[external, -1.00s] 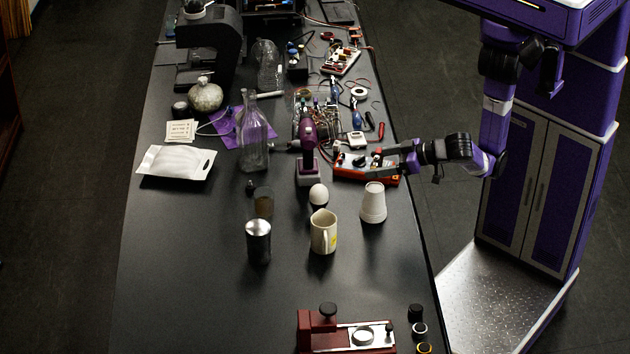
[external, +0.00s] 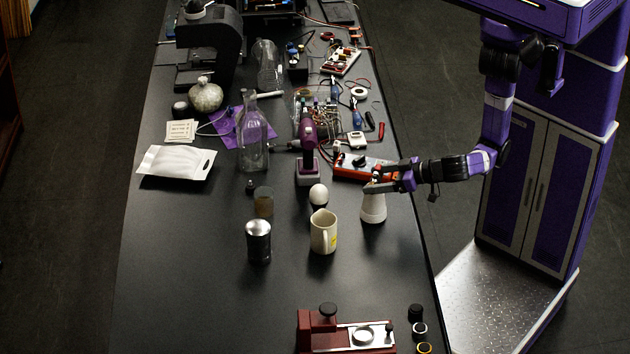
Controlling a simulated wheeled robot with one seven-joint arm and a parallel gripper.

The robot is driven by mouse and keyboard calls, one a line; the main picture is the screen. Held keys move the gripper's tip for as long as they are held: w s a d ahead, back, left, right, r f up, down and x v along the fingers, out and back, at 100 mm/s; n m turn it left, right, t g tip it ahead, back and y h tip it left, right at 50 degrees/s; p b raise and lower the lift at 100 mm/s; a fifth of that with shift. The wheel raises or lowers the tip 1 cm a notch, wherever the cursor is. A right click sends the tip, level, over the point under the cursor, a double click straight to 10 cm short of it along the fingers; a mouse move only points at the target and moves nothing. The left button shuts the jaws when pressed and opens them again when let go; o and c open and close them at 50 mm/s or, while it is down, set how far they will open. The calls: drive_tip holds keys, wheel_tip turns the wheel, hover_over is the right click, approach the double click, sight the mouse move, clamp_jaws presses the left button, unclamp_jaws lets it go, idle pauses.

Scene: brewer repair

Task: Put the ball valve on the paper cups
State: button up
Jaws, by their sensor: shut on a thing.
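The paper cups (external: 373,209) stand upside down as a white stack near the right side of the black table. My gripper (external: 373,181) reaches in from the right over the top of the stack. It is shut on the ball valve (external: 376,174), a small piece with a bit of red showing between the fingers. The fingers hide most of the valve and the top of the cups. I cannot tell whether the valve touches the cups.
A white mug (external: 322,233), an egg (external: 318,194) and a dark canister (external: 258,242) stand left of the cups. A red tray (external: 350,172) lies just behind. The table in front of the cups is clear up to a red device (external: 318,333).

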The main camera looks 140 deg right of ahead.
drive_tip(key=shift+f, duration=0.1)
drive_tip(key=o, duration=1.6)
